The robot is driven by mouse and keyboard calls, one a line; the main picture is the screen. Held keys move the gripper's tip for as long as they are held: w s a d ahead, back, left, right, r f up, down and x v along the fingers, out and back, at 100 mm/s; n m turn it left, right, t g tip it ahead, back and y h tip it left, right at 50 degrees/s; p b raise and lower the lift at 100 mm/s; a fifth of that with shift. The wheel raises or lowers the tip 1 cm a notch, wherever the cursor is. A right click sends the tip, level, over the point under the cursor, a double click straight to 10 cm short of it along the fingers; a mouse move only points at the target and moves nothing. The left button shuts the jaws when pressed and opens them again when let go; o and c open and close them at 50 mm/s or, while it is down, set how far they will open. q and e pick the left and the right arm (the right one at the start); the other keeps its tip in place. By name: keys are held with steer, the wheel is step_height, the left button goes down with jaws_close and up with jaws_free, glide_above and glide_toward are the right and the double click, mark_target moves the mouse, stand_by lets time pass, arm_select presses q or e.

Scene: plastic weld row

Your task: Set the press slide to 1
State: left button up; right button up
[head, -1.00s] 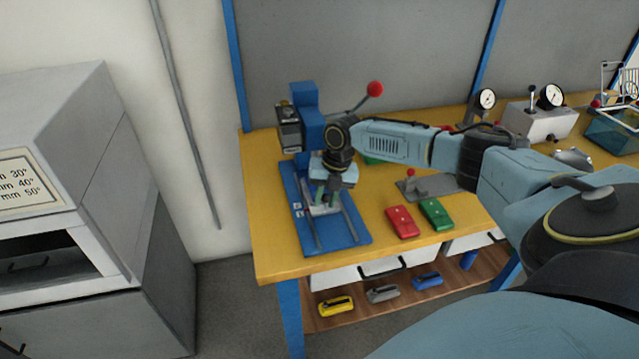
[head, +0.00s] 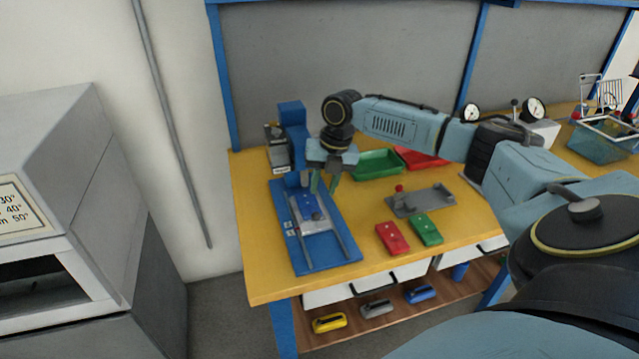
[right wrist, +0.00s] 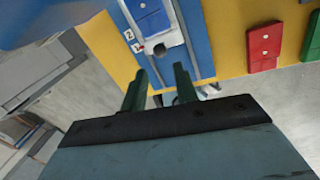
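The blue press (head: 293,130) stands at the table's left end, its base plate (head: 342,262) reaching toward the front edge. A light grey slide (head: 318,226) lies between two rails on the base, carrying a blue two-part piece (head: 308,205). In the right wrist view the slide (right wrist: 175,38) shows a dark round knob (right wrist: 160,49) beside labels marked 2 and 1; its exact setting is hard to tell. My right gripper (head: 324,184) is above the slide, its green fingers apart and empty. The fingers (right wrist: 160,84) point at the slide's knob end. My left gripper is out of view.
Right of the press lie a red block (head: 392,238), a green block (head: 426,230) and a grey clamp fixture (head: 420,202). A green tray (head: 377,164) and a red tray (head: 422,158) sit behind. A grey cabinet (head: 80,200) stands left.

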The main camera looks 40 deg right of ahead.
steer(key=shift+s+d+r, duration=0.1)
steer(key=shift+d+r, duration=0.05)
steer(key=shift+r, duration=0.6)
steer(key=shift+s+d+r, duration=0.1)
steer(key=shift+r, duration=0.65)
